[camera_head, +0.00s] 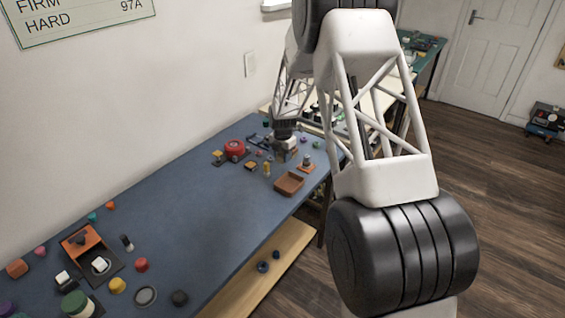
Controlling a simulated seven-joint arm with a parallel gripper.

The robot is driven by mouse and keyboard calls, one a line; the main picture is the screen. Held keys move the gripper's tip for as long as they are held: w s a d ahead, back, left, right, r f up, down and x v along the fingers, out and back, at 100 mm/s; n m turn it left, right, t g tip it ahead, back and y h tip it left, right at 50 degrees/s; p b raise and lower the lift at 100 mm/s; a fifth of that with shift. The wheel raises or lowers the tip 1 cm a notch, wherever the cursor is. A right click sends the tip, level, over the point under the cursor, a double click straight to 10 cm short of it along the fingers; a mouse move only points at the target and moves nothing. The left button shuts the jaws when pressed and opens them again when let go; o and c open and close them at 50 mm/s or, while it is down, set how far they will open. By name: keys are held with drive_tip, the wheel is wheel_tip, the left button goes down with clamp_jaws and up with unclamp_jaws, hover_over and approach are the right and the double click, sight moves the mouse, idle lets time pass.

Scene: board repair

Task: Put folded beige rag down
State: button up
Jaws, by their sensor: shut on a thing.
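My gripper (284,155) is small and far off, low over the far part of the blue-topped bench (190,205). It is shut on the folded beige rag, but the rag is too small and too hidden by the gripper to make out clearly. I cannot tell whether the rag touches the bench top.
A brown tray (289,183) lies just in front of my gripper, near the bench edge. A red round thing (234,149) and several small parts stand to its left. An orange box (82,240) stands at the near end. The bench middle is clear.

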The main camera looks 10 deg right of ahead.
sight(282, 161)
drive_tip(key=shift+w, duration=0.1)
idle(0.3)
drive_tip(key=shift+f, duration=1.75)
drive_tip(key=shift+f, duration=0.15)
drive_tip(key=o, duration=1)
drive_tip(key=shift+c, duration=0.2)
wheel_tip(282, 161, up, 12)
drive_tip(key=shift+r, duration=0.2)
